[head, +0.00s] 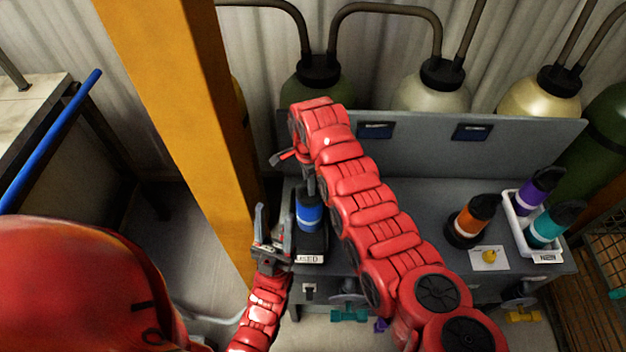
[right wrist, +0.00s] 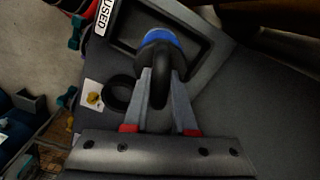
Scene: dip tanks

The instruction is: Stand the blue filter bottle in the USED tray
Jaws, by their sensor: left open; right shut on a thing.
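The blue filter bottle (head: 309,214), dark with a blue band, appears upright at the USED tray (head: 312,258), a dark tray with a white label on its front. My right gripper (head: 309,184) comes down from above and is shut on the bottle's black top. In the right wrist view the fingers (right wrist: 162,88) hold that top, and the bottle's blue part (right wrist: 160,36) shows over the tray's recess (right wrist: 125,38). I cannot tell whether its base touches the tray floor. My left gripper (head: 273,226) is open and empty, just left of the bottle.
An orange-banded bottle (head: 472,218) stands in a black ring on the right of the grey bench. A white tray (head: 540,250) holds purple and teal bottles. A yellow post (head: 185,110) rises left of the bench.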

